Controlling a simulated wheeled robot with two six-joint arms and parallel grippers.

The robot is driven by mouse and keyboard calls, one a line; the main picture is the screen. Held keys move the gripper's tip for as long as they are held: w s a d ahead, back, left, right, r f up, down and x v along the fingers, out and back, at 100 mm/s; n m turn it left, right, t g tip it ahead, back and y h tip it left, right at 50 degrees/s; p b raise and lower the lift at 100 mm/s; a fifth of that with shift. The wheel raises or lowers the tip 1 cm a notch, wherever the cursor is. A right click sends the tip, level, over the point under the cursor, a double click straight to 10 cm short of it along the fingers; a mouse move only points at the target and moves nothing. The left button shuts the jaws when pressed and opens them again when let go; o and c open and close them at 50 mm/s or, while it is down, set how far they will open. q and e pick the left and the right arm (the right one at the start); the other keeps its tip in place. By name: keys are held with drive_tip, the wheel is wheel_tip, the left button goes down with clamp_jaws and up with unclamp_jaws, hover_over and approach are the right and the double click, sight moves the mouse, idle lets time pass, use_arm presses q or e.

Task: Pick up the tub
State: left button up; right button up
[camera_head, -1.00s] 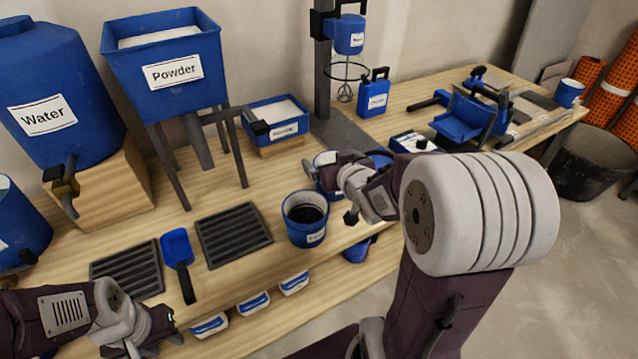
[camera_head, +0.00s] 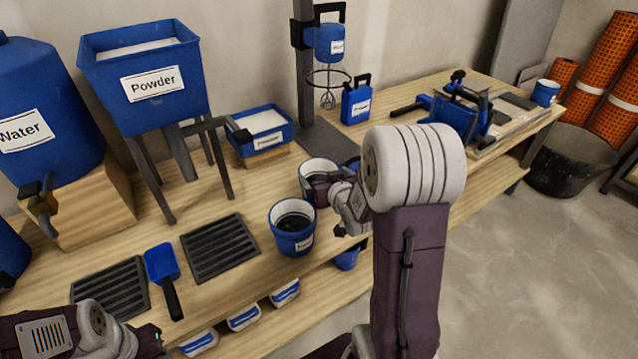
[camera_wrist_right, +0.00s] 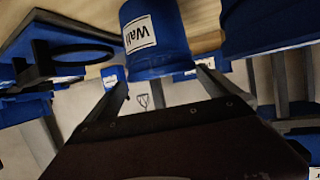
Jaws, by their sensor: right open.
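A blue tub labelled "Wall" (camera_wrist_right: 155,35) stands upside down in the right wrist view, in front of my right gripper (camera_wrist_right: 165,88). The gripper's fingers are apart, one towards each side of the tub; I cannot tell if they touch it. In the head view, a blue tub with a pale inside (camera_head: 317,167) stands on the bench, partly hidden by my right gripper (camera_head: 318,188). Another blue tub (camera_head: 293,228) with dark contents stands in front of it, near the bench edge. My left gripper (camera_head: 150,342) is low at the left; its fingers are unclear.
A powder hopper (camera_head: 145,75), a water tank (camera_head: 45,110) and a powder tray (camera_head: 262,130) stand at the back left. Black grates (camera_head: 220,247) and a blue scoop (camera_head: 163,270) lie in front. A mixer stand (camera_head: 305,75) and a blue canister (camera_head: 356,103) are behind my right arm.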

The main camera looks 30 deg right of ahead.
sight(315, 166)
drive_tip(key=b+x, duration=0.1)
drive_tip(key=x, duration=0.4)
drive_tip(key=shift+w+a+f+b, duration=0.1)
drive_tip(key=shift+w+b, duration=0.2)
drive_tip(key=shift+b, duration=0.05)
drive_tip(key=shift+s, duration=0.1)
drive_tip(key=c, duration=1.5)
drive_tip(key=shift+r, duration=0.2)
drive_tip(key=shift+c, duration=1.2)
